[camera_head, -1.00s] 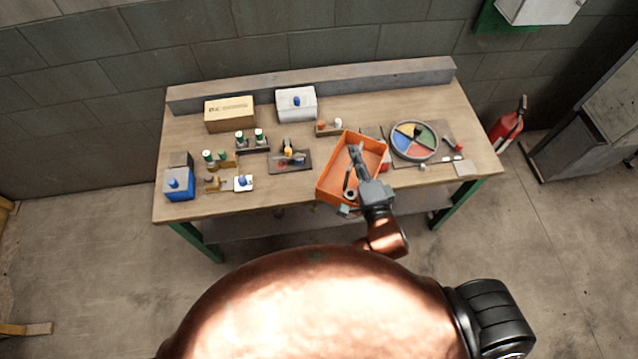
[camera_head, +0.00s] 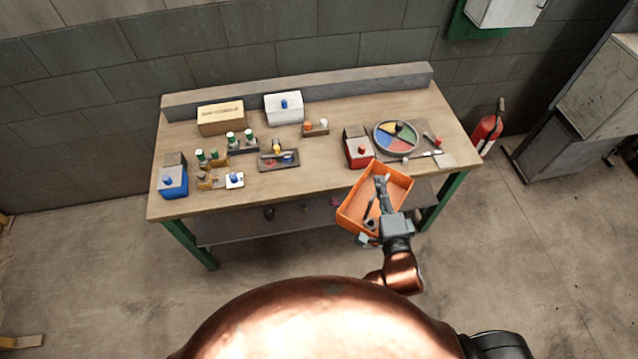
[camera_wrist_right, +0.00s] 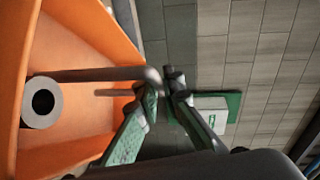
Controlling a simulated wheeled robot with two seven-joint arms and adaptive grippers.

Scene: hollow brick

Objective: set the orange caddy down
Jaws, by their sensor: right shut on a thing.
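The orange caddy (camera_head: 355,203) is an open box, held at a slant just off the front edge of the workbench at its right half. A dark tool and a ring-shaped piece show inside it. My right gripper (camera_head: 381,181) is shut on the caddy, its fingers reaching over the open box; the exact grip spot is unclear. In the right wrist view the caddy (camera_wrist_right: 75,115) fills the left side, with a grey bar reaching toward my right fingertips (camera_wrist_right: 165,78). My left gripper is not in view.
The workbench (camera_head: 320,183) has a clear strip along its front middle. A red box (camera_head: 357,152) and a round coloured dish (camera_head: 396,137) stand behind the caddy. A dark tray (camera_head: 278,165) lies to the left. A lower shelf (camera_head: 290,222) sits beneath.

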